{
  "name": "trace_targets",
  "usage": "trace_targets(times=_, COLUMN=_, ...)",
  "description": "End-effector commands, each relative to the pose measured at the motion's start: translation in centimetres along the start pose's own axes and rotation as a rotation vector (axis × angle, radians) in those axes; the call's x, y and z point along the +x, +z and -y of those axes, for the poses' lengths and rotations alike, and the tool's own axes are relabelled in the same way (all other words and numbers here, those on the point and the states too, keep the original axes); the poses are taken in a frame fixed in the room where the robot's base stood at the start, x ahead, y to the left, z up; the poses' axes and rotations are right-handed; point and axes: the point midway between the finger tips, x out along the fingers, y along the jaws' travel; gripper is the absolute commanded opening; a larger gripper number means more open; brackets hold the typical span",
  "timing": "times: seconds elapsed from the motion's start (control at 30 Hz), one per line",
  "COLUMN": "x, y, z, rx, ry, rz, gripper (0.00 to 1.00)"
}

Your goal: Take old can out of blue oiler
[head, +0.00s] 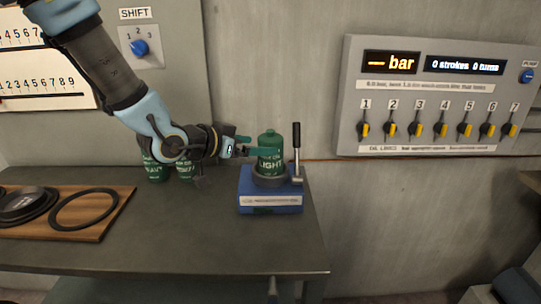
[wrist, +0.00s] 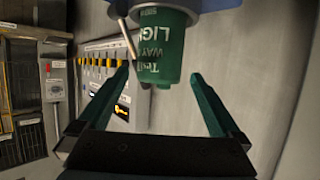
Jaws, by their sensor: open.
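The blue oiler (head: 271,201) stands on the bench near its right end, with a black-gripped lever (head: 296,150) on its right. A green can (head: 270,140) marked LIGHT stands upright in the oiler's dark round collar. The can (wrist: 162,50) and the blue oiler (wrist: 215,5) also show upside down at the top of the wrist view. My gripper (head: 262,146) reaches in from the left at the can's height, with a green finger by the can. In the wrist view, my gripper (wrist: 158,75) is open, its fingers apart on either side of the can's line; contact cannot be told.
Green cans (head: 168,172) stand on the bench behind my wrist, partly hidden. A wooden board (head: 110,218) with dark rings lies at the left. A wall panel (head: 440,95) with several yellow-and-black levers hangs at the right. The bench front is clear.

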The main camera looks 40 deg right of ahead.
Motion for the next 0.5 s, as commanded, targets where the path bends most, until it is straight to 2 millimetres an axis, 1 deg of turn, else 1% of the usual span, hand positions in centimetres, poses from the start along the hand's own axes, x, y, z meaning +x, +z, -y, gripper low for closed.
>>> trace_targets(times=0.17, x=1.1, y=-0.2, z=-0.1, rx=-0.001, ry=0.001, rz=0.001, gripper=1.0)
trace_targets(times=0.33, x=3.4, y=-0.9, z=-0.2, rx=-0.003, ry=0.002, rz=0.002, gripper=1.0)
trace_targets(times=0.4, x=4.3, y=-0.8, z=-0.2, rx=-0.003, ry=0.0, rz=0.002, gripper=1.0)
trace_targets(times=0.5, x=5.3, y=-0.7, z=-0.2, rx=-0.002, ry=0.0, rz=0.002, gripper=1.0)
